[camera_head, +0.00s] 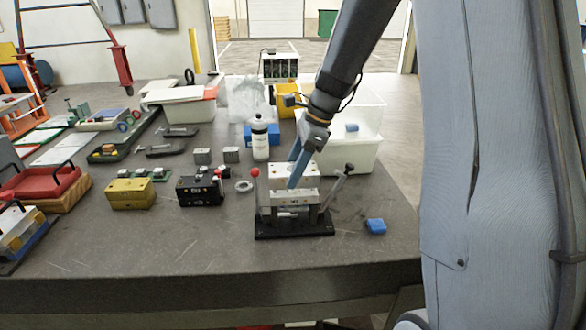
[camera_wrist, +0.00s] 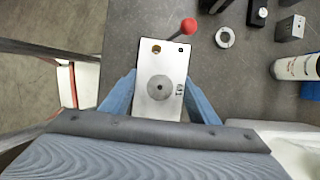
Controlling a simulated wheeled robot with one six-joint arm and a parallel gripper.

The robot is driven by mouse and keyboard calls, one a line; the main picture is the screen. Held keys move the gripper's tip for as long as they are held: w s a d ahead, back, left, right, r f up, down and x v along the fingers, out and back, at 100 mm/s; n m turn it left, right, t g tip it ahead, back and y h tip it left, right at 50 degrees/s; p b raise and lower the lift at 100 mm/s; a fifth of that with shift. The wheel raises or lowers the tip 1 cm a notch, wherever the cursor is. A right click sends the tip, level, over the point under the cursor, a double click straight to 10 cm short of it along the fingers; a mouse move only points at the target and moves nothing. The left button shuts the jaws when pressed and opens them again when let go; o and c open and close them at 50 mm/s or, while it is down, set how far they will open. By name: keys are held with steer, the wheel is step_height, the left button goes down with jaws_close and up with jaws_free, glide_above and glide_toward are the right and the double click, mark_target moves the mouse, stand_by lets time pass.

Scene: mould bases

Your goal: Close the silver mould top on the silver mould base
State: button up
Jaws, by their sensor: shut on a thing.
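My gripper (camera_head: 295,180) has blue fingers and is shut on the silver mould top (camera_wrist: 150,62), a plate with a round centre hole. The fingers grip its two sides in the wrist view (camera_wrist: 158,92). In the head view, the mould top (camera_head: 280,171) shows around the fingers, above and behind the front of the silver mould base (camera_head: 293,199). The base sits in a black fixture (camera_head: 294,229). I cannot tell whether top and base touch. In the wrist view the plate hides the base beneath it.
A red-knobbed lever (camera_head: 254,173) stands at the fixture's left and a dark-knobbed lever (camera_head: 349,168) at its right. Black (camera_head: 200,190) and yellow (camera_head: 131,193) moulds and a grey ring (camera_head: 244,186) lie left. The front table strip is clear.

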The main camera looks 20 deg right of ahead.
steer(key=shift+f, duration=0.6)
stand_by(0.4)
steer(key=o, duration=1.9)
steer(key=shift+c, duration=0.2)
